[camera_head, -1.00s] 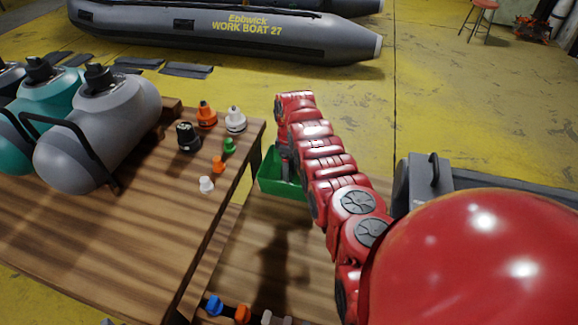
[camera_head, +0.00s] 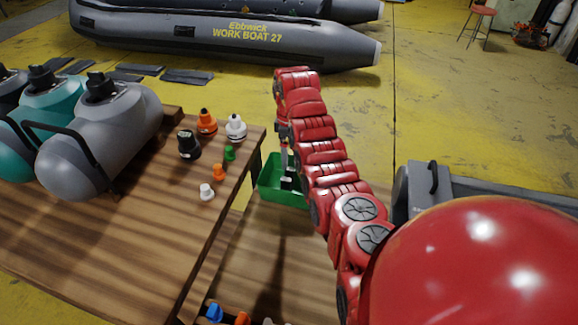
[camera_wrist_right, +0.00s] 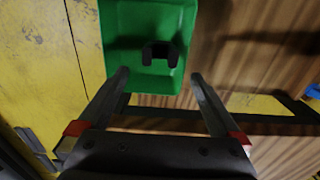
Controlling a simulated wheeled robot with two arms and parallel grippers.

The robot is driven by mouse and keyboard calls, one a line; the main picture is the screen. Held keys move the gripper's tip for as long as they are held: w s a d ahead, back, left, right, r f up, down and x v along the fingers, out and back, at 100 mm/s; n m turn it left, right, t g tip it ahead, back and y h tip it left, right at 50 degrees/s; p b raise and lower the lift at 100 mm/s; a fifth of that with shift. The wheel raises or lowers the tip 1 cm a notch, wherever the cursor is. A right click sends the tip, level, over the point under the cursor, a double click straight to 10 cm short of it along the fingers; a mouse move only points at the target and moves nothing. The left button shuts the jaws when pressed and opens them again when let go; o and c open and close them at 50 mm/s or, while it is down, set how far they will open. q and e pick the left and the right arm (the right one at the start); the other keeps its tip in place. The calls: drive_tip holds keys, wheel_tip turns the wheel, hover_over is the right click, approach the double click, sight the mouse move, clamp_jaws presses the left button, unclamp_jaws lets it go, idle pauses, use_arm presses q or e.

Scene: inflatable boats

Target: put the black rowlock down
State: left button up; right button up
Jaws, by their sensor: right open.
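The black rowlock (camera_wrist_right: 160,52) is a small U-shaped piece inside the green tray (camera_wrist_right: 183,78). In the head view a dark piece that looks like the rowlock (camera_head: 287,183) shows in the green tray (camera_head: 279,198), partly hidden by my arm. My right gripper (camera_wrist_right: 157,75) is open and empty, its two fingers spread on the near side of the rowlock and not touching it. In the head view the right gripper (camera_head: 284,162) is above the tray, mostly hidden behind my red arm. My left gripper is not in view.
A wooden table (camera_head: 110,235) on the left bears grey and teal tanks and several coloured valve caps. A lower wooden top (camera_head: 240,265) carries the tray and small parts at its front. A grey case (camera_head: 425,185) stands right of my arm.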

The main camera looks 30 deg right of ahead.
drive_tip(key=shift+r, duration=1.75)
